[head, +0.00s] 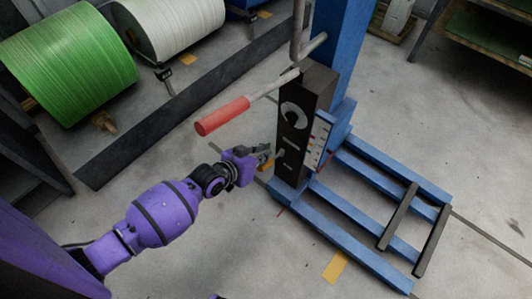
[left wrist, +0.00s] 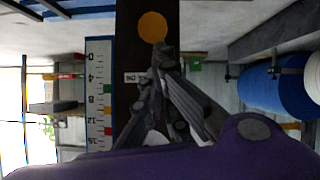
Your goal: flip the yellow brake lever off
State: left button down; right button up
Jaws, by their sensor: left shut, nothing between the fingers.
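A dark upright panel box (head: 291,133) stands on the blue frame. My left gripper (head: 273,155) is at its near left side, with its fingers shut and pointing at the panel. A small yellow-orange part (head: 266,165) shows just below the fingers, partly covered by them. In the left wrist view a round yellow-orange disc (left wrist: 152,27) shows on the dark panel, just beyond the shut fingertips (left wrist: 163,60). I cannot tell whether this is the brake lever, or whether the fingers touch it. Nothing shows between the fingers. My right gripper is not in view.
A red-handled lever (head: 222,116) sticks out left above my left gripper. A white scale (head: 319,141) is on the panel's side. Blue base rails (head: 345,208) spread to the right. Green (head: 70,62) and white (head: 175,22) rolls are at upper left.

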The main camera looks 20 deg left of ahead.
aim_at(259, 170)
pick_arm(q)
jog(key=f+t+b, duration=0.1)
jog(key=s+f+t+h+b, duration=0.1)
jog(key=b, duration=0.1)
jog(key=f+t+b, duration=0.1)
jog(key=b, duration=0.1)
jog(key=shift+s+a+f, duration=0.15)
jog(key=shift+s+a, duration=0.15)
jog(key=shift+s, duration=0.1)
jog(key=f+b, duration=0.1)
jog(key=b, duration=0.1)
jog(key=s+f+t+b, duration=0.1)
jog(key=shift+a+h+b, duration=0.15)
jog(key=shift+h+b, duration=0.15)
jog(key=shift+b, duration=0.1)
jog(key=f+t+b, duration=0.1)
jog(key=b, duration=0.1)
jog(key=f+b, duration=0.2)
jog(key=f+t+h+b, duration=0.1)
jog(key=f+b, duration=0.1)
jog(key=shift+s+a+f+t, duration=0.15)
jog(key=shift+s+f+t, duration=0.15)
jog(key=shift+s, duration=0.1)
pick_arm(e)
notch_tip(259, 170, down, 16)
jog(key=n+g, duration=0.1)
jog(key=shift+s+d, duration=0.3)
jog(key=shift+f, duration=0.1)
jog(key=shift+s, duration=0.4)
